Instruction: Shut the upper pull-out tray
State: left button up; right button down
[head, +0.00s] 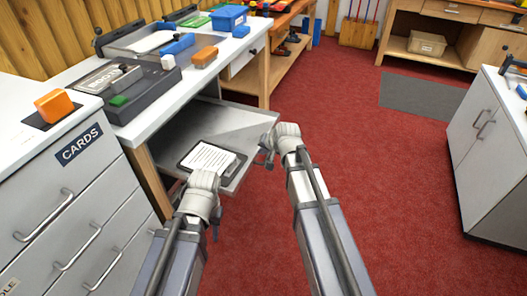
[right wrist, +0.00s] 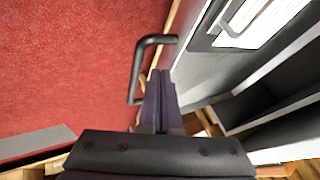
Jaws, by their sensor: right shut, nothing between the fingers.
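A grey pull-out tray (head: 243,124) stands extended from under the white bench top, with a clipboard-like sheet (head: 210,158) lying in it. In the right wrist view, the tray's grey inside (right wrist: 205,68) and a black bar handle (right wrist: 140,72) on its front show. My right gripper (head: 266,157) is at the tray's front, near its right corner. Its fingers (right wrist: 160,75) are shut and empty, close beside the handle; contact is unclear. My left gripper (head: 215,226) is low, near the tray's near corner, mostly hidden by its own wrist. Whether another tray lies below is unclear.
A white drawer cabinet (head: 70,190) labelled CARDS stands at the left. The white bench top (head: 140,125) carries a dark machine, blocks and a blue box (head: 229,17). A grey cabinet (head: 478,140) is at the right. The red floor (head: 380,180) between is clear.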

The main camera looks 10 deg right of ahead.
send_near(191, 139)
jog(key=w+f, duration=0.2)
jog(key=w, duration=0.1)
jog(key=w+f, duration=0.1)
jog(key=shift+w+a+f, duration=0.1)
jog(key=shift+w+a, duration=0.15)
jog(key=shift+w, duration=0.15)
jog(key=shift+w+a, duration=0.35)
jog(key=shift+a, duration=0.2)
jog(key=shift+a, duration=0.15)
jog(key=shift+r, duration=0.25)
jog(key=p+v, duration=0.3)
jog(key=v, duration=0.1)
jog(key=shift+f, duration=0.15)
jog(key=shift+s+d+f, duration=0.25)
jog(key=shift+s, duration=0.3)
jog(key=shift+s+d+f, duration=0.2)
jog(key=shift+s+d, duration=0.05)
jog(key=shift+s, duration=0.25)
jog(key=s+d, duration=0.1)
jog(key=s, duration=0.2)
jog(key=s+d, duration=0.1)
jog(key=s, duration=0.2)
jog(key=s+d, duration=0.1)
jog(key=s, duration=0.2)
jog(key=shift+s, duration=0.1)
